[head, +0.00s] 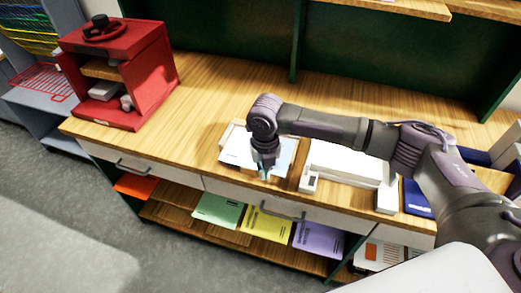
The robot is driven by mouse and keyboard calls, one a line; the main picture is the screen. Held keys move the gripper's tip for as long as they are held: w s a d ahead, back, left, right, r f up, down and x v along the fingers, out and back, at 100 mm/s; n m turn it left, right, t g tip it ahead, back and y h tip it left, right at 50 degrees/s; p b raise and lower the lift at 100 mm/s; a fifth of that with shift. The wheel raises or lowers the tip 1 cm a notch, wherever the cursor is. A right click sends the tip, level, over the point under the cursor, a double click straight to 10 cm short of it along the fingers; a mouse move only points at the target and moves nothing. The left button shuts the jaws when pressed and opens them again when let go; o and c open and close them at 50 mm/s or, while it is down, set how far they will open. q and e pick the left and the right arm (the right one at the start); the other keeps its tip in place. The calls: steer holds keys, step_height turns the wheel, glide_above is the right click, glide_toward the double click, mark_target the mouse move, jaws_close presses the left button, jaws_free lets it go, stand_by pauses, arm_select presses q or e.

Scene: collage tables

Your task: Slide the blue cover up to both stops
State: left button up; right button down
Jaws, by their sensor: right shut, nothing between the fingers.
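A pale blue sheet (287,153), which looks like the blue cover, lies on the wooden table near its front edge. A white sheet or board (236,150) lies to its left. A raised white strip (226,134) stands at the left edge of this spot; it may be one of the stops. My right gripper (265,175) points down over the front part of the sheets, shut and empty. It and the wrist hide the middle of the sheets, so I cannot tell whether the fingertips touch them. My left gripper is out of view.
A white machine (345,163) stands right of the sheets, with a dark blue item (416,198) beyond it. A red press (118,70) stands at the far left. Coloured booklets lie on the shelf below, including a yellow one (266,226). The table between press and sheets is clear.

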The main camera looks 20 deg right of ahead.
steer(key=shift+f, duration=0.15)
steer(key=shift+f+b, duration=0.35)
steer(key=shift+f, duration=0.6)
steer(key=shift+w+d, duration=0.1)
steer(key=shift+w+d+r, duration=0.1)
steer(key=shift+w+d, duration=0.2)
steer(key=shift+w, duration=0.25)
steer(key=shift+s+a+p, duration=0.25)
steer(key=shift+s+p, duration=0.25)
steer(key=shift+p, duration=0.2)
step_height(320, 180, up, 7)
steer(key=p, duration=0.6)
steer(key=shift+p, duration=0.4)
